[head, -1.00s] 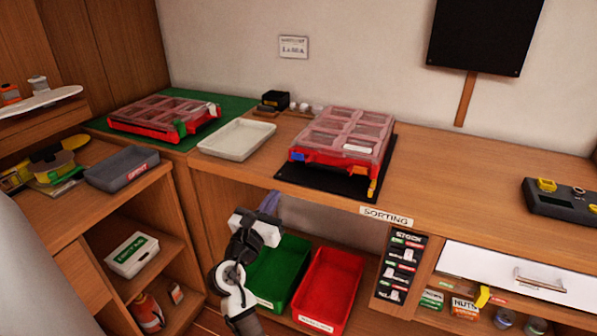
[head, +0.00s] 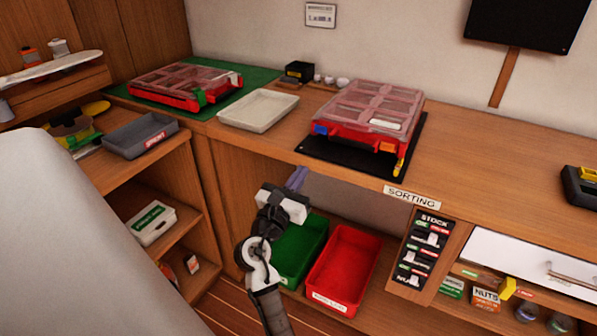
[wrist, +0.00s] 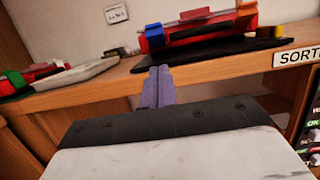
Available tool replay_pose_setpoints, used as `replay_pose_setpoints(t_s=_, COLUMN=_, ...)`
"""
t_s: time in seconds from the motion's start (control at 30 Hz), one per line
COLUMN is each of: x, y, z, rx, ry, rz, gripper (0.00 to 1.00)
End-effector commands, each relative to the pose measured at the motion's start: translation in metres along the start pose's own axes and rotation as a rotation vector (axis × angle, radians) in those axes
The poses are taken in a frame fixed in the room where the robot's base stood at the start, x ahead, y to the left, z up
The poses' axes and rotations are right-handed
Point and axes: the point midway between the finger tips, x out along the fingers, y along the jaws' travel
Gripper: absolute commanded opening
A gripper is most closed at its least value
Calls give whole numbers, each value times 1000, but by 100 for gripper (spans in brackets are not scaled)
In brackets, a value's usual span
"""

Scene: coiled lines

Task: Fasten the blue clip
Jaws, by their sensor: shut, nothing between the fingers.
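The blue clip (head: 320,130) is at the left end of the front of a red case with a clear compartmented lid (head: 369,103). The case sits on a black mat (head: 345,158) on the bench. The blue clip also shows in the wrist view (wrist: 155,36), upper middle; I cannot tell whether it is fastened. My gripper (head: 298,177) is in front of the bench edge, below and left of the clip, apart from it. Its purple fingers (wrist: 159,74) are shut and empty, pointing toward the bench edge under the clip.
An orange clip (head: 387,146) and a lowered yellow clip (head: 399,166) are on the case's right front. A white tray (head: 258,111) and another red case (head: 185,86) stand left. Green (head: 301,252) and red (head: 343,270) bins are below the bench.

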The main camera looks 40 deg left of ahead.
Motion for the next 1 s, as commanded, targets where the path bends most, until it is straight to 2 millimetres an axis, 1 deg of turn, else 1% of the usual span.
replay_pose_setpoints(t_s=0.03, x=13, y=0, z=3, rx=-2, ry=-2, rz=-2, gripper=0)
replay_pose_setpoints(t_s=0.2, x=50, y=0, z=3, rx=-1, ry=-2, rz=-1, gripper=0)
replay_pose_setpoints(t_s=0.3, x=70, y=0, z=3, rx=0, ry=-2, rz=-1, gripper=0)
replay_pose_setpoints(t_s=0.4, x=81, y=1, z=16, rx=1, ry=-2, rz=1, gripper=0)
replay_pose_setpoints(t_s=0.5, x=89, y=0, z=24, rx=1, ry=-1, rz=0, gripper=0)
replay_pose_setpoints(t_s=0.63, x=94, y=1, z=28, rx=1, ry=-1, rz=1, gripper=0)
replay_pose_setpoints(t_s=1.0, x=95, y=0, z=29, rx=0, ry=0, rz=1, gripper=0)
